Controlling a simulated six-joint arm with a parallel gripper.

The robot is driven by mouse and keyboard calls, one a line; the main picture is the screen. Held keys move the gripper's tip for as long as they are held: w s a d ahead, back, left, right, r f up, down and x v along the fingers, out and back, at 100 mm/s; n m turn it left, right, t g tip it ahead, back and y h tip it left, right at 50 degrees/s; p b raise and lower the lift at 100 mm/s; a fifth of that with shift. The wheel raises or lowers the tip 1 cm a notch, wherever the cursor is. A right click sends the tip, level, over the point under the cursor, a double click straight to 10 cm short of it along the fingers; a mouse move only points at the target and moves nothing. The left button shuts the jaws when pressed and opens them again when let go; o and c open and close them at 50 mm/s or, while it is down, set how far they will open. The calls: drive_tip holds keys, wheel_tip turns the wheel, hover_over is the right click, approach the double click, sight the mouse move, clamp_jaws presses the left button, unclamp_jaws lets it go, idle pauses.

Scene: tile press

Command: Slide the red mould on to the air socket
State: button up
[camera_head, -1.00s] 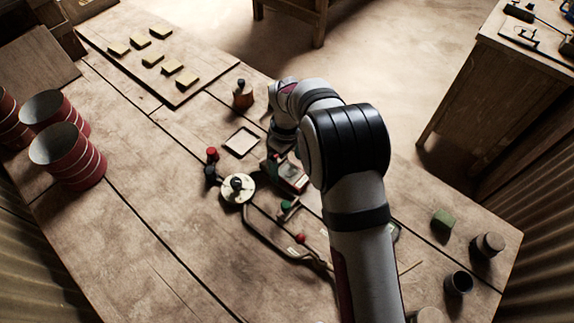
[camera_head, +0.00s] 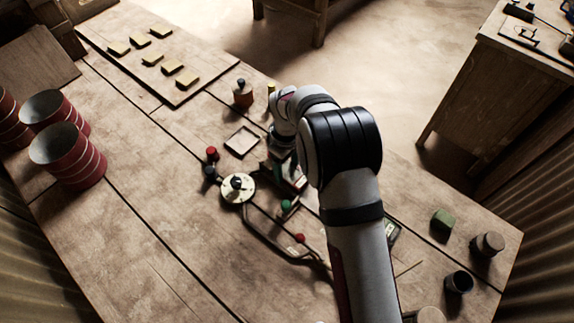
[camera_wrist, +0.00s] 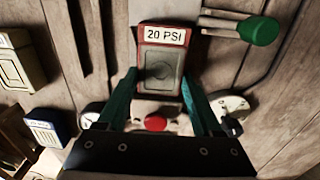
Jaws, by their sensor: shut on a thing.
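The red mould (camera_wrist: 159,62), with a "20 PSI" label, sits between the teal fingers of my gripper (camera_wrist: 160,84) in the wrist view. The fingers are shut on its sides. In the head view my gripper (camera_head: 283,165) is low over the table, largely hidden by my arm, and only a little of the mould shows. I cannot clearly make out the air socket.
Red drums (camera_head: 68,158) stand at far left. The front left table is clear.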

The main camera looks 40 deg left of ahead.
sight(287, 170)
clamp_jaws()
drive_tip(key=o, duration=1.4)
unclamp_jaws()
wheel_tip(287, 170, up, 16)
drive_tip(key=shift+f, duration=0.1)
